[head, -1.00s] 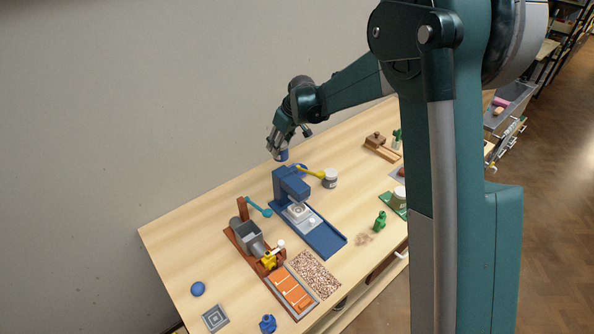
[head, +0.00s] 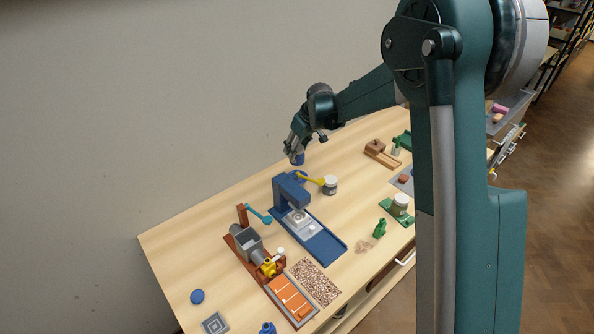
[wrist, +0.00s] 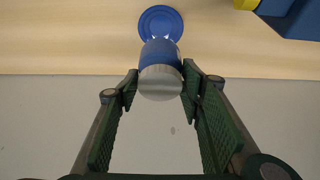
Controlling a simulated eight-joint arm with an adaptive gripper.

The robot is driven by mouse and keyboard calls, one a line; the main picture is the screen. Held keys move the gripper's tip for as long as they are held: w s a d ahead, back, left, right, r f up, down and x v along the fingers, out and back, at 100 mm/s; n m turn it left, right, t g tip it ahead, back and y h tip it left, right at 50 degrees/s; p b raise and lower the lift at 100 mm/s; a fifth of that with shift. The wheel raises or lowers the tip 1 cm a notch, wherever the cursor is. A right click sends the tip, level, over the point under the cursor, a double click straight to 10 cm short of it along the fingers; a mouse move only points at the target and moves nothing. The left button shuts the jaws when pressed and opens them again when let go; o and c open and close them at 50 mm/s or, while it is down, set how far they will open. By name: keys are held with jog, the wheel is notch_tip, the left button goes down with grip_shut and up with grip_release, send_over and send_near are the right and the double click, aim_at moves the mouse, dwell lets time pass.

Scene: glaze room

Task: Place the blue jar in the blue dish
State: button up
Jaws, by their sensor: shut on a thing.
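The blue jar (wrist: 160,55), with a grey end (wrist: 160,82), is between the fingers of my gripper (wrist: 160,85) in the wrist view. My gripper is shut on it. In the head view, my gripper (head: 295,152) holds the jar (head: 298,159) above the back of the table. The blue dish (wrist: 160,14) is round and shows just past the jar in the wrist view, its near edge partly covered by the jar. In the head view the dish is hard to make out behind the blue press.
A blue press (head: 290,188) with a yellow handle (head: 312,180) stands close in front of the jar. A white-lidded jar (head: 330,185) is to its right. A brown machine with a grey hopper (head: 248,243) is at front left. The left back of the table is clear.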

aim_at(297, 158)
jog(key=shift+f, duration=2.5)
jog(key=shift+f, duration=1.85)
jog(key=shift+f+b, duration=0.45)
jog(key=shift+f, duration=0.1)
jog(key=o, duration=1)
jog(key=shift+r, duration=0.2)
